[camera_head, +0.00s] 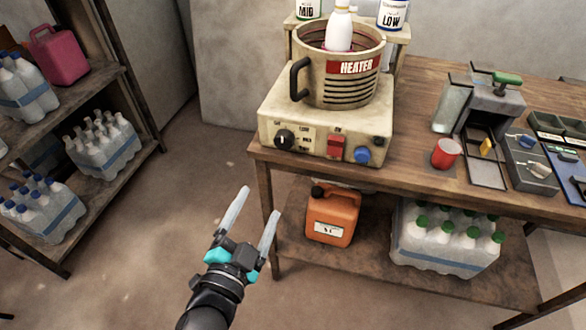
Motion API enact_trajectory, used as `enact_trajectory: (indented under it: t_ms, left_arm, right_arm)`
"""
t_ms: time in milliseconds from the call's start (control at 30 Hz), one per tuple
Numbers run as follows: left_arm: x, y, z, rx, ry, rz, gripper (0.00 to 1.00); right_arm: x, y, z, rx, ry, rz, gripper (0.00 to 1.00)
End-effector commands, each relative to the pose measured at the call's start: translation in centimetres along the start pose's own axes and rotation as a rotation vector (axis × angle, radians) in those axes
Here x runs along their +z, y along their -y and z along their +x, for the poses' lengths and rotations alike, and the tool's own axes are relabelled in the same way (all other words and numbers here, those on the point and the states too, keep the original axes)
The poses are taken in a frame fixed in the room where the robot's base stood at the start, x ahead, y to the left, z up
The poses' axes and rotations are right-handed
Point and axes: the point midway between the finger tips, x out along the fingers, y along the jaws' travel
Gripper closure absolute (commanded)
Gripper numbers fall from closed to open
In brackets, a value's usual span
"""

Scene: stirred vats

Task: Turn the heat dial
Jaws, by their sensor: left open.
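The heater (277,103) is a cream box on the left end of the wooden table. A black dial (284,139) with a pale pointer mark sits at the left of its front face, beside a small label (308,138). To its right are a red switch (335,146) and a blue knob (362,155). A beige vat (340,82) marked HEATER stands on top, with a white bottle (339,30) in it. My left gripper (260,201) is open and empty, in front of the table's left end, lower in the picture than the dial and apart from it.
The table (412,165) also bears a red cup (446,153) and a grey machine (490,110) with a green handle. An orange canister (332,215) and a bottle pack (442,240) stand on the lower shelf. Shelves (115,180) with bottles stand left; the floor between is clear.

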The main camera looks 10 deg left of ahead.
Motion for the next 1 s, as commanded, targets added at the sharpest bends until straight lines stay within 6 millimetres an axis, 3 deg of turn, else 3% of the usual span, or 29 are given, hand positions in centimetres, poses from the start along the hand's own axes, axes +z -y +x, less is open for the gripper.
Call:
enact_trajectory:
  t_ms: [133, 367, 1000]
  left_arm:
    - [-1.4, 1.8, -0.2, -0.043, -0.037, 0.038, 0.19]
    - [-1.9, 2.2, 1.1, -0.049, -0.047, 0.044, 0.19]
    - [-2.2, 2.6, 10.0, -0.049, -0.045, 0.043, 0.19]
  right_arm:
    - [0.1, -0.7, 0.4, 0.009, -0.001, -0.002, 1.0]
    - [-0.3, -0.5, 0.3, 0.007, -0.007, 0.0, 1.0]
    - [-0.7, 0.3, 0.4, -0.004, -0.013, 0.003, 1.0]
